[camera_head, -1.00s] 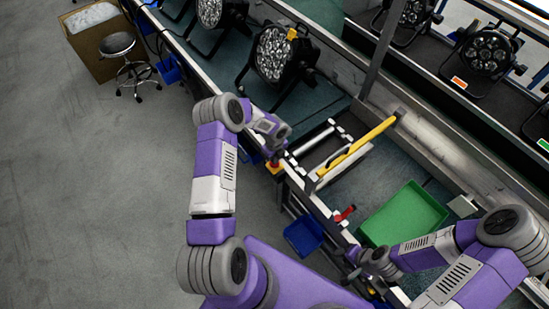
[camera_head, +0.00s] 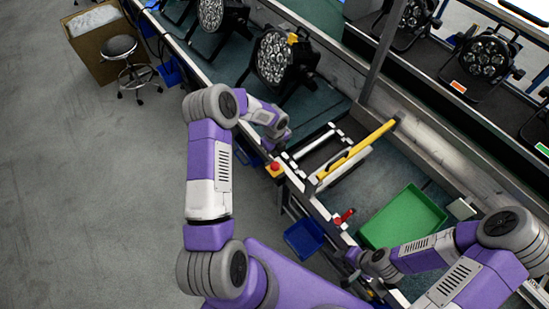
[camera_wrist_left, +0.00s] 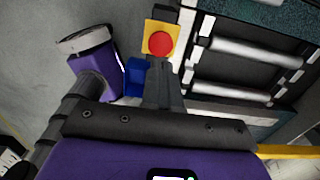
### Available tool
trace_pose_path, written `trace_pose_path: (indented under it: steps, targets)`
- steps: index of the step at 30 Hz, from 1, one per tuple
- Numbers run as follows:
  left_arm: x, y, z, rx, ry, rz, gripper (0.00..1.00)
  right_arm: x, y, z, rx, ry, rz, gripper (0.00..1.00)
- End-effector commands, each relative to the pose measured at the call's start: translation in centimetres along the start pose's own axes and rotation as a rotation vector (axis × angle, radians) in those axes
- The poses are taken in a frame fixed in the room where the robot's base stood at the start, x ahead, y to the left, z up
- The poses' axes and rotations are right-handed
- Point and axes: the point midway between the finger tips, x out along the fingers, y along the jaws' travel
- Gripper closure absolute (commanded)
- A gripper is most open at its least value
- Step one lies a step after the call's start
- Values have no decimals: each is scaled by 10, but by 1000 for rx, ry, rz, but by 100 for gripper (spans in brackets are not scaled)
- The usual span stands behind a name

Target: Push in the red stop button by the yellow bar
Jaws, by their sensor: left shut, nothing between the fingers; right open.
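The red stop button (camera_head: 275,165) sits on a small yellow box on the front rail of the bench, left of the yellow bar (camera_head: 358,149). In the left wrist view the round red button (camera_wrist_left: 160,44) is in plain sight; I cannot tell whether it is pressed in. My left gripper (camera_head: 281,146) is shut and empty, just beyond the button and apart from it in the head view. In the wrist view its shut fingers (camera_wrist_left: 164,82) point toward the button. My right gripper (camera_head: 356,256) is open near the front rail, small and partly unclear.
A white frame with rollers (camera_head: 316,144) lies beside the button. A green tray (camera_head: 405,217) is on the bench, with a red-handled thing (camera_head: 344,216) near the rail. Blue bins (camera_head: 304,238) hang below the front edge. Black stage lamps (camera_head: 273,58) stand further along.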

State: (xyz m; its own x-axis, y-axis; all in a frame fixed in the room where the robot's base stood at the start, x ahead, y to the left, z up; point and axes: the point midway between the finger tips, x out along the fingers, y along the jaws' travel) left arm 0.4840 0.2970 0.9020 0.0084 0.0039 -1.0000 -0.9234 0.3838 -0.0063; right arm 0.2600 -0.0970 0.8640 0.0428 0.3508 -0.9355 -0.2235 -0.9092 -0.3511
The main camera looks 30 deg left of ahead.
Motion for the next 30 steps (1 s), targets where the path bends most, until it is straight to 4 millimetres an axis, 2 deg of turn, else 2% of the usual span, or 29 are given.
trace_pose_path:
  steps: [3, 10, 15, 30]
  targets:
    - [-27, -1, 1, 0, -2, -3, 100, 2, 1, 0, 1, 0, 0, 57]
    - [-57, -2, 0, 2, -1, -3, 100, 2, 1, 0, 0, 0, 0, 57]
    - [-63, -1, 0, 2, -1, -1, 100, 2, 1, 0, 0, 0, 0, 57]
    - [-63, -2, 0, 2, -1, -2, 100, 2, 1, 0, 0, 0, 0, 57]
